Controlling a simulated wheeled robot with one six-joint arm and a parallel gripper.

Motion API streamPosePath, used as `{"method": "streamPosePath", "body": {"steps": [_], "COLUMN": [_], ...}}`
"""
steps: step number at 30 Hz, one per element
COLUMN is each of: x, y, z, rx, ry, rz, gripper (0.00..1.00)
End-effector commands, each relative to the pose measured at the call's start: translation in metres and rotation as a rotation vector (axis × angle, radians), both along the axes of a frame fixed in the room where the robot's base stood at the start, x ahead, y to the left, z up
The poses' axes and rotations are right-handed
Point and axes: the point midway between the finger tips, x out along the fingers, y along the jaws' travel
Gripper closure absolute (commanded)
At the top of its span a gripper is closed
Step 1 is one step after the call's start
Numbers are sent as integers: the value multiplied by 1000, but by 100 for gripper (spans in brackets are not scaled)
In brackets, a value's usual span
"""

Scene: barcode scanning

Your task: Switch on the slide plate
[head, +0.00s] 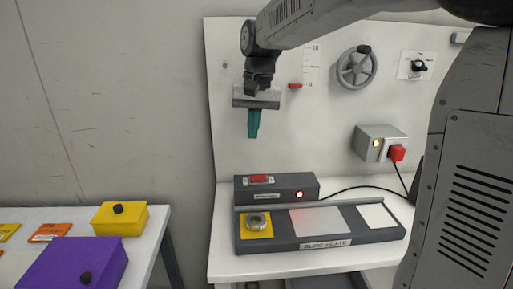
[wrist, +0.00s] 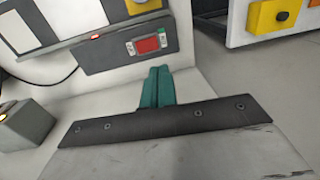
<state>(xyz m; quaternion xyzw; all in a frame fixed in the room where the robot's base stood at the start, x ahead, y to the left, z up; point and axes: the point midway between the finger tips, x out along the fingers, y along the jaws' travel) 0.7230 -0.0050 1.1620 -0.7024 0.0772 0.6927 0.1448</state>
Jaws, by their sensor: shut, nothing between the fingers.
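The slide plate (head: 322,244) is a long dark base with a label on its front, lying on the white bench. A dark control box (head: 305,180) stands along its back edge, with a red switch (head: 259,179) on top at the left and a red lit lamp (head: 299,195) on its front. In the wrist view the red switch (wrist: 148,45) and red lamp (wrist: 97,37) show beyond the fingers. My gripper (head: 254,136) is high above the control box, pointing down, apart from the switch. Its teal fingers (wrist: 157,72) are shut and empty.
A metal ring on a yellow pad (head: 257,225) sits at the plate's left end. A back panel holds a handwheel (head: 357,67), a knob (head: 418,66) and a grey socket box (head: 379,142) with a red plug (head: 397,153). A side table at left carries yellow (head: 120,220) and purple boxes (head: 75,265).

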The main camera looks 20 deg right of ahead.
Motion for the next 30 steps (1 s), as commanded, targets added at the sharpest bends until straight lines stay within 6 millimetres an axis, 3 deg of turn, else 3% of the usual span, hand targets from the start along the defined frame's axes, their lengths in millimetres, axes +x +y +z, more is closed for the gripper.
{"method": "streamPosePath", "body": {"steps": [7,24,26,30], "x": [1,1,-5,-53], "y": [3,3,1,-4], "z": [20,21,8,-12], "rx": [0,-2,-8,-26], "ry": [1,-4,17,48], "rz": [0,25,53,128], "gripper": [100,100,100,100]}}
